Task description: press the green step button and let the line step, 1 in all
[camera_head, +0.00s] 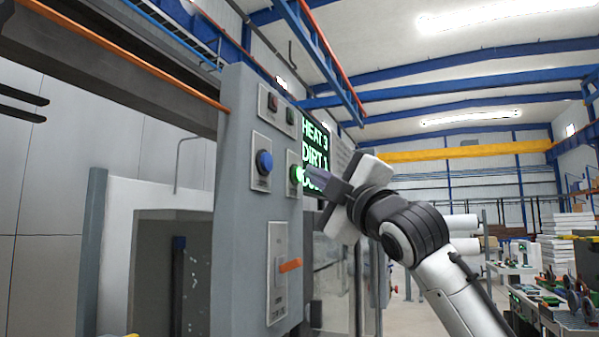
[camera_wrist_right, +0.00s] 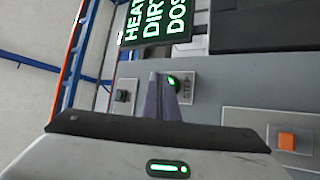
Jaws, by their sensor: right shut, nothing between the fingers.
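The green step button (camera_head: 297,174) sits lit on a small plate on the grey control panel (camera_head: 232,170). It also shows lit in the right wrist view (camera_wrist_right: 173,80), partly hidden behind my fingers. My right gripper (camera_head: 308,176) is shut and empty, its fingertips right at the green button from the right. In the right wrist view the shut fingers (camera_wrist_right: 162,98) point at the button's plate. I cannot tell whether the tips touch the button.
A blue button (camera_head: 264,161) sits left of the green one, and an orange lever (camera_head: 289,265) below. A display (camera_head: 315,150) with green text stands behind the panel, partly covered by my right gripper. A rail (camera_head: 130,65) runs overhead. Workbenches (camera_head: 550,300) stand far right.

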